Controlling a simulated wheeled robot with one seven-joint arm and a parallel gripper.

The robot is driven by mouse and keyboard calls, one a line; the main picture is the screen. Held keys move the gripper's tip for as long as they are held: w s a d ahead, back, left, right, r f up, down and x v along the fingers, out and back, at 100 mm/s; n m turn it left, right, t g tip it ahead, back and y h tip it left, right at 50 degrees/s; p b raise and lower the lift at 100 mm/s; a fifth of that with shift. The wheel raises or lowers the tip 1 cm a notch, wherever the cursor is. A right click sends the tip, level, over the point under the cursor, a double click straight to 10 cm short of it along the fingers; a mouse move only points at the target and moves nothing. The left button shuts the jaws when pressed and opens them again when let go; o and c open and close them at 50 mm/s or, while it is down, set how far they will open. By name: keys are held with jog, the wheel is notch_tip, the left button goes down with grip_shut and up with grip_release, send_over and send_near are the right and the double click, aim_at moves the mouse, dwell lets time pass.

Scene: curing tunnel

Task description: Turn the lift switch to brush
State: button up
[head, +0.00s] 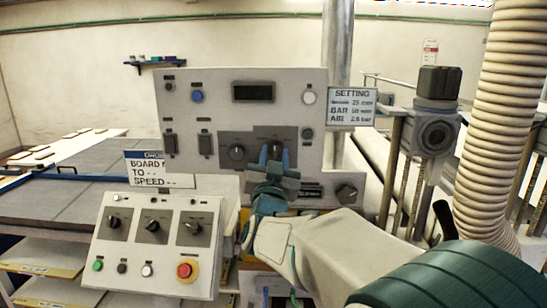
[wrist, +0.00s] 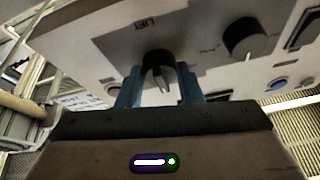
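The lift switch is a dark rotary knob (wrist: 158,66) with a pale pointer line, on a grey plate whose label, upside down in the wrist view, seems to read LIFT. In the head view, the same knob (head: 275,146) is the right one of two on the upright panel, partly hidden by my gripper. My gripper (head: 275,157) reaches the panel there. In the wrist view, its blue fingers (wrist: 160,90) stand apart on either side of the knob, with what look like narrow gaps. Contact is hard to judge. The setting marks are too small to read.
A second knob (head: 236,152) sits close to the left on the same panel (head: 190,105). A lower control box (head: 125,255) holds three rotary switches, several buttons and a red emergency stop (head: 187,270). A ribbed hose (head: 500,120) hangs at the right, beside a dark-capped post (head: 437,110).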

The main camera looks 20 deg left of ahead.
jog(key=shift+n, duration=0.4)
jog(key=shift+d+n+y+b, duration=0.1)
jog(key=shift+n+y+b, duration=0.6)
jog(key=shift+n+y, duration=0.1)
jog(key=n+g+y+b, duration=0.1)
jog(key=n+y+b, duration=0.1)
jog(key=n, duration=0.3)
jog(key=shift+d, duration=0.15)
jog(key=n+g+y+b, duration=0.1)
jog(key=n, duration=0.3)
jog(key=n+g+y+b, duration=0.1)
jog(key=n+g, duration=0.1)
jog(key=n, duration=0.1)
jog(key=shift+w+d+r+n, duration=0.1)
jog(key=shift+r+n, duration=0.1)
jog(key=shift+n, duration=0.2)
jog(key=shift+g+y, duration=0.3)
jog(key=shift+y, duration=0.1)
jog(key=o, duration=1)
